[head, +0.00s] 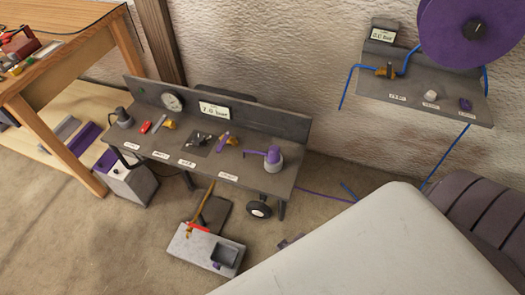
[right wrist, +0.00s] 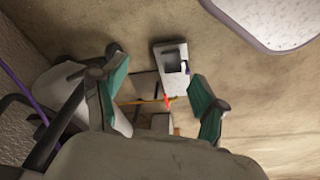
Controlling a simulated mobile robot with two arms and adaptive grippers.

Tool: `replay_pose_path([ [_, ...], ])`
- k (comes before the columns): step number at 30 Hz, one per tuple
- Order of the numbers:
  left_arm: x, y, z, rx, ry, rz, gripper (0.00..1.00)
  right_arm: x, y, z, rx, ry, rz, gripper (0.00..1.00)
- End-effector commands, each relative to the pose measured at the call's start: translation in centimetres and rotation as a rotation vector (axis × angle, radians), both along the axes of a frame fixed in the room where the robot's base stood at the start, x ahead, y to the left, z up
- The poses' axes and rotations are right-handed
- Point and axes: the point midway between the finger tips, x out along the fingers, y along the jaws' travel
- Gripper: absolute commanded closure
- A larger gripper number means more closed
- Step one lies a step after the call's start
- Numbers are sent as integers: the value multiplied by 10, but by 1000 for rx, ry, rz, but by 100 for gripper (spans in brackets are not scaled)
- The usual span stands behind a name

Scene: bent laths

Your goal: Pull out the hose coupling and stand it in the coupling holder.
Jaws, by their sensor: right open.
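A brass-coloured coupling (head: 387,71) with blue hose at both sides sits on the grey wall shelf (head: 412,84) at upper right in the head view. I take it for the hose coupling, but the small labels are hard to read. A whitish round piece (head: 431,88) and a small purple piece (head: 465,104) stand on the same shelf. I cannot tell which one, if either, is the coupling holder. My right gripper (right wrist: 157,72) is open, its two teal-padded fingers apart with no object held, in the right wrist view. My left gripper is in neither view.
A grey bench (head: 226,161) carries a gauge, a display and several small tools. On the floor stands a pale block (head: 197,255) with a square socket; it also shows beyond my right fingers (right wrist: 170,84). A purple reel (head: 447,33) overhangs the wall shelf. A wooden table (head: 72,51) stands left.

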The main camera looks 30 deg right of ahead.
Motion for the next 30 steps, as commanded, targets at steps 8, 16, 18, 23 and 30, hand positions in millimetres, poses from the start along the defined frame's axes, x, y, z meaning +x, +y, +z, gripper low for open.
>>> replay_pose_path([
  [8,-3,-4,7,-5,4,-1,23,46,17,128,16,-71,145,28],
  [16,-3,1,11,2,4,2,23,97,58,205,-11,-127,764,28],
  [18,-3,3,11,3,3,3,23,112,62,209,-39,-123,968,28],
  [23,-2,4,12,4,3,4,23,151,46,208,-118,-77,1394,28],
  [30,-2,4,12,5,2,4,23,219,-33,221,-208,46,1841,28],
])
